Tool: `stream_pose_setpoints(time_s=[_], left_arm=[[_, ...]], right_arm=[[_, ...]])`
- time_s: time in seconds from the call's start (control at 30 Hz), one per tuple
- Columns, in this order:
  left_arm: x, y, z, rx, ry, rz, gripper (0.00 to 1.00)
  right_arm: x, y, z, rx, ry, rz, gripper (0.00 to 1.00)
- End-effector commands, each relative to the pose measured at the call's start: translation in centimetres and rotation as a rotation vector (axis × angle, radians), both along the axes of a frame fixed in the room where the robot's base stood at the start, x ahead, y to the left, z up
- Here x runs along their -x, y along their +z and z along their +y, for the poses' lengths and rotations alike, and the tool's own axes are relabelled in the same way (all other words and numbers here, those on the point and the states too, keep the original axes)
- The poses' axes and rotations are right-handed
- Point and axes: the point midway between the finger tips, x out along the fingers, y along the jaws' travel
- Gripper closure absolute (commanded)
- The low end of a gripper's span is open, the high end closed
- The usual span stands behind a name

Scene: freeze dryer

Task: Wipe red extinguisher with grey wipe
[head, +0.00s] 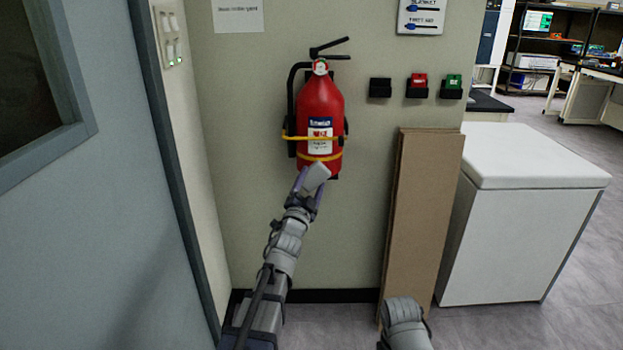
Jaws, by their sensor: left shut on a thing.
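The red extinguisher (321,108) hangs upright on the wall, held by a yellow strap, with a black handle on top and a white label on its front. My left gripper (312,187) is just below the extinguisher's lower end, shut on the grey wipe (316,176). The wipe sits between the fingers and overlaps the bottom edge of the extinguisher in the picture; I cannot tell whether they touch. Only a grey link of my right arm shows at the bottom; its gripper is out of view.
Brown boards (424,205) lean on the wall to the right, beside a white chest (538,215). Small black, red and green holders (419,87) are on the wall right of the extinguisher. A blue-grey door (95,200) stands at the left. Lab benches are far back right.

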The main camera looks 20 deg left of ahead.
Motion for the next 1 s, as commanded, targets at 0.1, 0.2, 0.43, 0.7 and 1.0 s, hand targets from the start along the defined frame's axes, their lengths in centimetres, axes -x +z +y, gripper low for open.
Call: stream_pose_setpoints(time_s=[0.1, 0.2, 0.43, 0.7, 1.0], left_arm=[[1.2, 0.0, -0.3, 0.000, 0.000, 0.000, 0.71], [1.3, 0.0, -0.4, 0.000, 0.000, 0.000, 0.71], [1.2, 0.0, -0.4, 0.000, 0.000, 0.000, 0.71], [2.7, 0.0, -0.7, 0.000, 0.000, 0.000, 0.71], [4.2, 0.0, -1.2, -0.001, 0.000, 0.000, 0.71]], right_arm=[[0.0, 0.0, 0.0, 0.000, 0.000, 0.000, 0.50], [0.0, 0.0, 0.0, 0.000, 0.000, 0.000, 0.50], [0.0, 0.0, 0.0, 0.000, 0.000, 0.000, 0.50], [0.0, 0.0, 0.0, 0.000, 0.000, 0.000, 0.50], [0.0, 0.0, 0.0, 0.000, 0.000, 0.000, 0.50]])
